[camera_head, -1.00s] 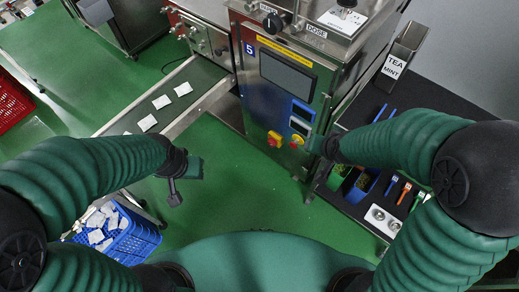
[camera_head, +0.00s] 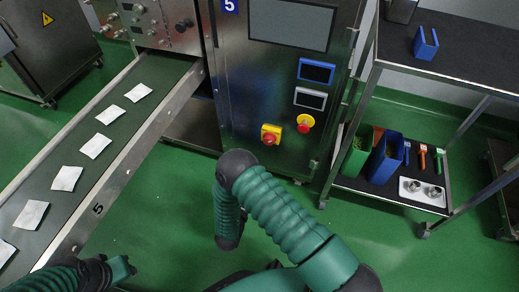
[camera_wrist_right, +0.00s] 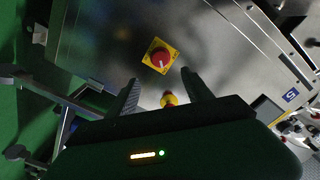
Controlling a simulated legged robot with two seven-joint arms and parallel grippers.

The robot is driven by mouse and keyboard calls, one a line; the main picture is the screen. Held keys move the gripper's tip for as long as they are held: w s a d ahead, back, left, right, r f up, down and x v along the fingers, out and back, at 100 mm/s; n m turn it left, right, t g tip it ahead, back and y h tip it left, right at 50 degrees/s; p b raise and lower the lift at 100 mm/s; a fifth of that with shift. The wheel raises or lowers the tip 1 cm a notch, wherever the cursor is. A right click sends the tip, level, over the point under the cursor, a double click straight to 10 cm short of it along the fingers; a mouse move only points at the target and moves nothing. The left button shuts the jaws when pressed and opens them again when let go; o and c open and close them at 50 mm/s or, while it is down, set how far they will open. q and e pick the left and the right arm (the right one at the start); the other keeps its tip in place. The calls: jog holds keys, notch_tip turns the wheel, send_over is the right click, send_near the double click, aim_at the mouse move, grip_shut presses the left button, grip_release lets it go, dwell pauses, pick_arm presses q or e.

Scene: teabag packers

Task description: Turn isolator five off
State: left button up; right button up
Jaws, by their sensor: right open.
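The isolator (camera_head: 271,134) is a red rotary knob on a yellow plate, low on the front of the steel machine (camera_head: 230,80) labelled 5. In the right wrist view the isolator (camera_wrist_right: 160,56) lies beyond the fingertips, with a small white mark on its knob. My right gripper (camera_wrist_right: 161,84) is open and empty, its fingers apart and not visibly touching the knob. In the head view the right arm rises below the isolator, and its fingers cannot be made out. My left gripper (camera_head: 122,268) is at the lower left beside the conveyor; its jaws are unclear.
A red emergency button with a yellow collar (camera_head: 305,122) sits right of the isolator; it also shows between the fingers' bases (camera_wrist_right: 168,98). A conveyor (camera_head: 120,125) with several teabags runs at left. A trolley (camera_head: 385,187) with bins and scoops stands at right.

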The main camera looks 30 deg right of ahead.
aim_at(267, 143)
jog(key=b+x, duration=0.5)
jog(key=x, duration=0.8)
jog(key=shift+w+f, duration=0.15)
jog(key=shift+w+d, duration=0.2)
jog(key=shift+d, duration=0.1)
jog(key=shift+c, duration=0.2)
grip_shut()
